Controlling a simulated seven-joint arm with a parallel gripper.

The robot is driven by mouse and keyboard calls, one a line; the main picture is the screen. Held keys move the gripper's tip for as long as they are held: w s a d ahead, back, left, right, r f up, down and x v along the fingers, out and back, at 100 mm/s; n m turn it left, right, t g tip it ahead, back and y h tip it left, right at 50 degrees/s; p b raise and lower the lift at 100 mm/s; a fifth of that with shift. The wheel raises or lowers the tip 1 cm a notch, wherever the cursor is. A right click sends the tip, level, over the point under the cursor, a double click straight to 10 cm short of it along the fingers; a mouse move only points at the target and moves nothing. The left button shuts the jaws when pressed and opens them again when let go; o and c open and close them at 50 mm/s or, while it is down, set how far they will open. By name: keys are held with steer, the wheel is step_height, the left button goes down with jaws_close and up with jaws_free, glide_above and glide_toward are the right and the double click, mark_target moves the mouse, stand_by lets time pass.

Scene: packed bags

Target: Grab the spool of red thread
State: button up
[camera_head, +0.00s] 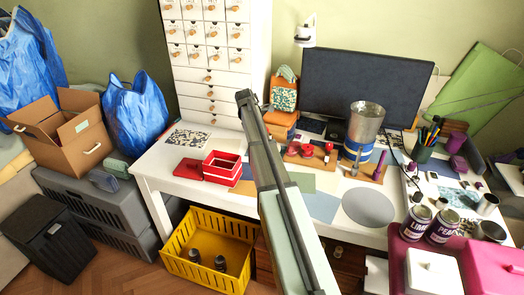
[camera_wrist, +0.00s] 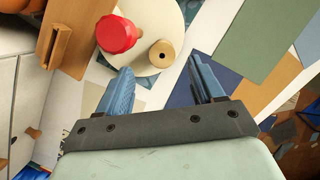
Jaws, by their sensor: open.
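In the wrist view, a round red object (camera_wrist: 117,34) lies beyond my left finger on a pale round board. Beside it stands a wooden disc with a dark centre hole (camera_wrist: 161,53), like the end of a spool seen from above; any thread under it is hidden. I cannot tell for sure which is the spool of red thread. In the head view, small red items (camera_head: 307,150) sit on the desk right of my arm, too small to tell apart. My gripper (camera_wrist: 159,70) is open and empty, its fingers apart, with the disc just beyond the gap. It also shows in the head view (camera_head: 244,97).
A red open box (camera_head: 222,167) stands on the left of the desk. A metal canister with a blue band (camera_head: 363,130) stands to the right of the red items. A dark monitor (camera_head: 365,80) stands behind. Paint cans (camera_head: 415,222) are at the front right.

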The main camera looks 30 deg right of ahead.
steer(key=shift+x, duration=3.35)
steer(key=shift+s, duration=0.15)
steer(key=c, duration=1.1)
steer(key=shift+r, duration=0.1)
